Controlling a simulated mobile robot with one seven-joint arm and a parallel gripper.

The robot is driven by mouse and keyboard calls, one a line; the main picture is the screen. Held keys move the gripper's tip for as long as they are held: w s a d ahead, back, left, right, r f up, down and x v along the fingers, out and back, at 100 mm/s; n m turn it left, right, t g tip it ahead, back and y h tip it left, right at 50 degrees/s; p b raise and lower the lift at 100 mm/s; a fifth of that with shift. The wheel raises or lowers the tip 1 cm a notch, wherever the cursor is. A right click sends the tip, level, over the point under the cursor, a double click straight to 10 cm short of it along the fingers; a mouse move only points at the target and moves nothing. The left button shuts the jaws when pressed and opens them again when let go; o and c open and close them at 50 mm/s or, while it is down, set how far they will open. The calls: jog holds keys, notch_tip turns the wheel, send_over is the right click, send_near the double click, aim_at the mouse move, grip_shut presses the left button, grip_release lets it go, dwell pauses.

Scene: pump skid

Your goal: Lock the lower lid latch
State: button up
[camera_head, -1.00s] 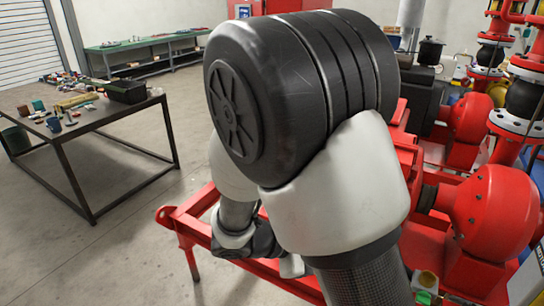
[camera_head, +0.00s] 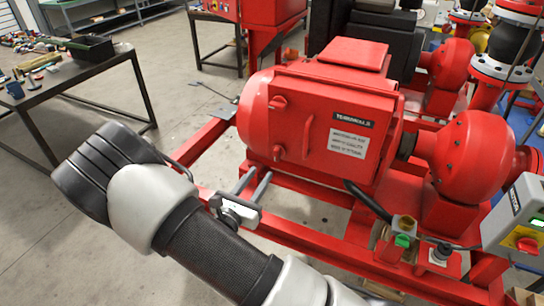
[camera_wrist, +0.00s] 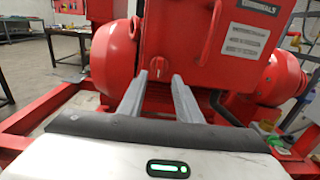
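The red motor terminal box (camera_head: 325,105) has its lid facing me, apparently closed. The lower lid latch (camera_head: 277,152) is a small red knob near the lid's lower left corner; it also shows in the wrist view (camera_wrist: 157,61), just beyond my fingertips. I cannot tell surely how it is turned. The upper latch (camera_head: 277,102) sits above it. A red lid handle (camera_head: 308,136) is to their right. My gripper (camera_head: 259,174) is open and empty, below and in front of the lower latch. In the wrist view its two grey fingers (camera_wrist: 159,76) are apart, with a gap below the latch.
Red skid rails (camera_head: 300,238) run beneath the motor. A workbench (camera_head: 65,80) with tools is at left. The floor between is clear.

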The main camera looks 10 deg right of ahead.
aim_at(275, 154)
jog(key=x, duration=1)
jog(key=shift+p, duration=0.3)
jog(key=shift+c, duration=0.2)
grip_shut()
